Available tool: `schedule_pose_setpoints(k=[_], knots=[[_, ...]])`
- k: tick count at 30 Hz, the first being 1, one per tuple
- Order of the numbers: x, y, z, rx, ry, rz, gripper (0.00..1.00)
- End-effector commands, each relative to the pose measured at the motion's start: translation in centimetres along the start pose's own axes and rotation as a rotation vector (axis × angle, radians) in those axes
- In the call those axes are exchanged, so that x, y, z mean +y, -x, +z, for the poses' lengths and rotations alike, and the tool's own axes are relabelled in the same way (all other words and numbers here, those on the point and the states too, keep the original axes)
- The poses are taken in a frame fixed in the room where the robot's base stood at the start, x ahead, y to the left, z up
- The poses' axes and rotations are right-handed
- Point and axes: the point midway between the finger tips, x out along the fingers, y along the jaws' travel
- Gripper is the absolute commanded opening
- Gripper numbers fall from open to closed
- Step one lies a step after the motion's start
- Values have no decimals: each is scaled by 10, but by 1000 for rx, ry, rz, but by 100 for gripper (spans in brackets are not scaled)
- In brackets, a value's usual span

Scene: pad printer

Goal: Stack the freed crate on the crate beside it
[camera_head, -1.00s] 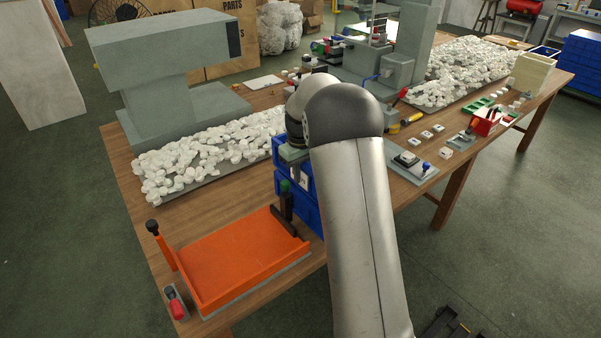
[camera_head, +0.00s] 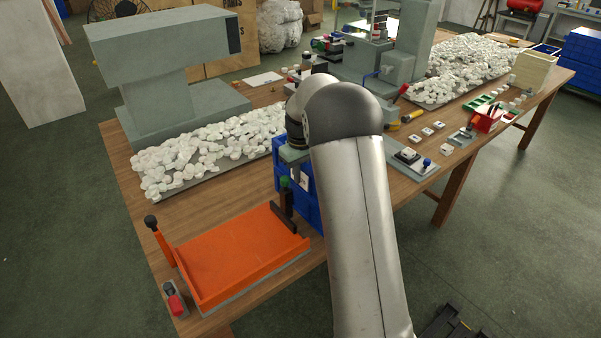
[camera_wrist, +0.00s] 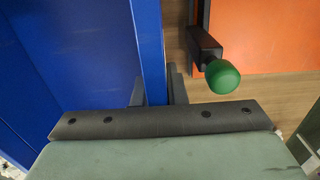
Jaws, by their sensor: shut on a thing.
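Blue crates (camera_head: 311,207) stand at the right of the orange tray in the head view, partly hidden behind my arm. They look one above the other, with little or no gap between them; I cannot tell if the upper one rests fully. In the wrist view a blue crate (camera_wrist: 75,55) fills the left side. My gripper (camera_wrist: 157,92) is shut on its wall, one finger on each side of the rim.
The orange tray (camera_head: 240,258) is close on the right in the wrist view, with a green knob (camera_wrist: 222,76) on a black bracket beside the gripper. A tray of white parts (camera_head: 205,160) lies behind.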

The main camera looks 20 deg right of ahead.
Motion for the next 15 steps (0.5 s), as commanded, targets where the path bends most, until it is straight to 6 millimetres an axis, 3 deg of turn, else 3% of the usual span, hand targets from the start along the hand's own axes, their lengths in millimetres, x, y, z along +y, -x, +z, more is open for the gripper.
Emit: schedule_pose_setpoints(k=[11, 12, 15], knots=[[0, -8, 0, 1, 0, 1, 0], [0, -8, 0, 1, 0, 1, 14], [0, -7, 0, 1, 0, 1, 37]])
